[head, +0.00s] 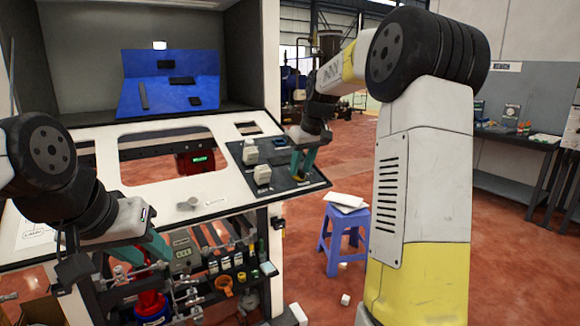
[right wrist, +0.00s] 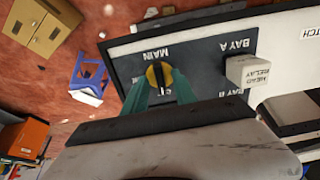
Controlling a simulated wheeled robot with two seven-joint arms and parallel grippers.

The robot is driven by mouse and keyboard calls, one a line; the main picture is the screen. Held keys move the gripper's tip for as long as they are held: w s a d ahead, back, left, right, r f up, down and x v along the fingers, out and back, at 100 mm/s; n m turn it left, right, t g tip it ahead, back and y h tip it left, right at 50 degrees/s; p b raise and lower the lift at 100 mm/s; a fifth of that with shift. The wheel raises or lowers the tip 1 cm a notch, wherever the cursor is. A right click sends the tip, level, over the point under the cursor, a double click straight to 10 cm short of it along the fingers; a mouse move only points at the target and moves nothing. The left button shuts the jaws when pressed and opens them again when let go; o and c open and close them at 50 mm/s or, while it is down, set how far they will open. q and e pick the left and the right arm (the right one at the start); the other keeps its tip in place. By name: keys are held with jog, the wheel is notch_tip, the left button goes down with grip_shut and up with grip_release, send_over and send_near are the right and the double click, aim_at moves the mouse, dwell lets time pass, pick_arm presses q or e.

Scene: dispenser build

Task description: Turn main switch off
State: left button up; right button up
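The main switch (right wrist: 158,78) is a round yellow disc with a black handle, under the label MAIN, in the right wrist view. It sits on a dark panel (head: 281,185) at the right end of the white console. My right gripper (right wrist: 160,92) has its two green fingers apart, one on each side of the switch. I see no clear contact with the handle. The right gripper (head: 303,165) also shows over the panel in the head view. My left gripper (head: 145,250) hangs in front of the console at lower left; its finger gap is unclear.
White relay blocks (head: 262,174) stand on the panel left of the switch; one reads HEAD RELAY (right wrist: 248,72). A blue stool (head: 342,236) with papers stands right of the console. Red floor is open behind it. Small parts fill the shelf below the console.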

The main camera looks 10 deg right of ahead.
jog(key=v, duration=0.8)
